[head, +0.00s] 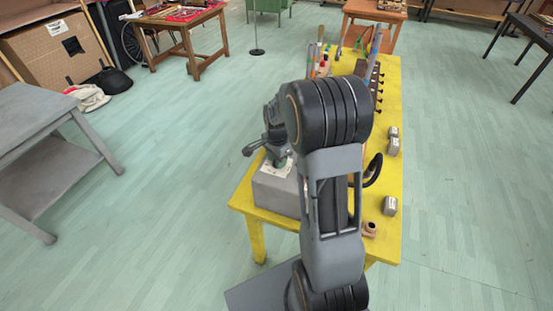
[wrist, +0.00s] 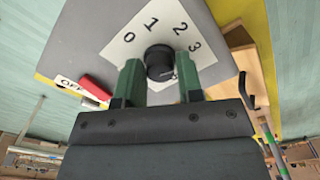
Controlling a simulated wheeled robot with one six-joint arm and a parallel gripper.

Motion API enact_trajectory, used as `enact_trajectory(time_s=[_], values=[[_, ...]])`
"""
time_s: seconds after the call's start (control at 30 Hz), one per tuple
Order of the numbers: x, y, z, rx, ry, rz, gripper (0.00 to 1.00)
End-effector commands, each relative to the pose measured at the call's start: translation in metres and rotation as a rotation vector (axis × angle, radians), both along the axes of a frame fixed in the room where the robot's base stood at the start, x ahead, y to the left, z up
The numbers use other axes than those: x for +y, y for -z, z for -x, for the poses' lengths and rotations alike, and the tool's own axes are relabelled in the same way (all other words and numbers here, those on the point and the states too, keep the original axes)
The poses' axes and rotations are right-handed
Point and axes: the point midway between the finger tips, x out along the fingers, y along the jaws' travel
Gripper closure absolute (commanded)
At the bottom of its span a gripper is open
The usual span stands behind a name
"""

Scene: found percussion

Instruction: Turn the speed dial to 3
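The speed dial (wrist: 159,60) is a round black knob on a white plate (wrist: 120,48) marked 0, 1, 2 and 3. The plate is on a grey box (wrist: 90,20), which also shows on the yellow table in the head view (head: 272,192). My gripper (wrist: 160,68) has its two green fingers on either side of the knob, close against it with no clear gap. A small pale mark shows at the knob's lower right edge; I cannot tell which number the dial points to. In the head view my gripper (head: 278,158) is over the box, and the dial is hidden.
A red switch (wrist: 95,87) beside an OFF label (wrist: 72,85) is left of the dial. On the yellow table (head: 388,225) are grey blocks (head: 390,206), a dark rack with pegs (head: 371,85) and upright tubes.

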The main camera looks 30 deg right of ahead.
Motion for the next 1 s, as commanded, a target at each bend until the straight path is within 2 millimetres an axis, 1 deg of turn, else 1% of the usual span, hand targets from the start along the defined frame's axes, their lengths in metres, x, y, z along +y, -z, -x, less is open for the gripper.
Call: enact_trajectory(time_s=[0.03, 0.23, 0.47, 0.57, 0.67, 1.0], values=[[0.000, 0.000, 0.000, -0.001, 0.000, 0.000, 0.61], [0.000, 0.000, 0.000, 0.000, -0.001, 0.000, 0.43], [0.001, -0.001, 0.000, 0.000, -0.001, 0.000, 0.43], [0.000, -0.006, -0.001, -0.002, -0.001, 0.000, 0.43], [0.000, -0.019, -0.001, -0.005, -0.001, 0.001, 0.43], [0.000, -0.088, 0.000, -0.005, 0.000, 0.001, 0.43]])
